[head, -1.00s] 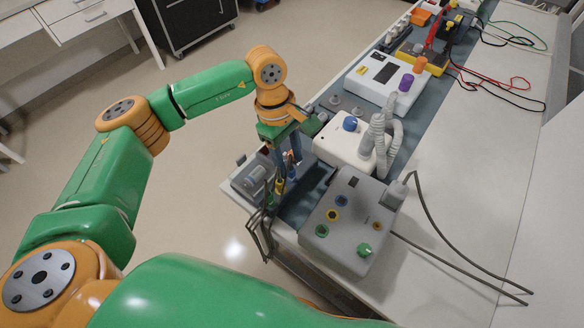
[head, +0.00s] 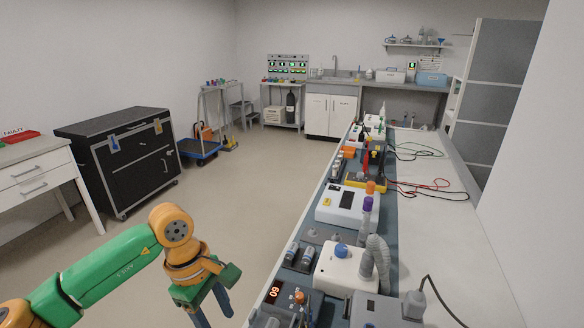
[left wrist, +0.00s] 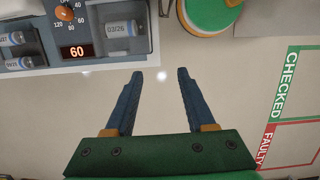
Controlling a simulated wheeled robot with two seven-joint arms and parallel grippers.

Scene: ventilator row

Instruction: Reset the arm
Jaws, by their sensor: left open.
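My left arm, green and orange, comes in at the lower left of the head view. Its gripper (head: 210,306) hangs over the floor, just left of the bench's near end. In the left wrist view the gripper (left wrist: 155,78) has its two blue fingers spread apart, with only bare floor between them. A grey device with a lit display reading 60 and an orange knob (left wrist: 65,14) lies beyond the left finger in that view. The same device (head: 271,293) shows on the bench in the head view, right of my gripper. My right gripper does not show.
The long bench (head: 425,190) carries a white ventilator box (head: 345,272) with a grey hose, another white unit (head: 345,207) and cables. A black cabinet (head: 120,160) and a blue trolley (head: 197,147) stand at left. The middle floor is clear.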

